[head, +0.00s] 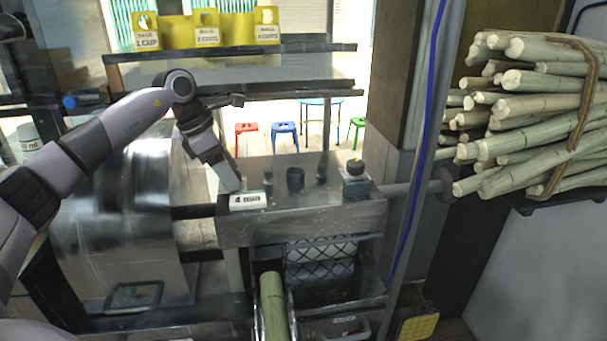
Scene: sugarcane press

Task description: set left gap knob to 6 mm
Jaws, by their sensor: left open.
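The press head is a grey metal housing (300,228) in the middle of the head view. A white label (247,201) on its left end appears to read 4 mm. Dark knob-like parts stand on top: a slim one at the left (268,178), a wider cup-shaped one (295,180) in the middle, and another slim one (321,171) farther right. I cannot tell for certain which is the left gap knob. My left gripper (233,183) points down at the housing's left end, just behind the label and left of the slim left knob. It is open, with no object visible in it. My right gripper is out of view.
A square block with a dark round top (355,180) stands at the housing's right end. A cane piece (273,305) lies in the chute below. A large metal drum (125,215) is at left. Bundled cane (540,110) and a blue cable (421,130) are at right.

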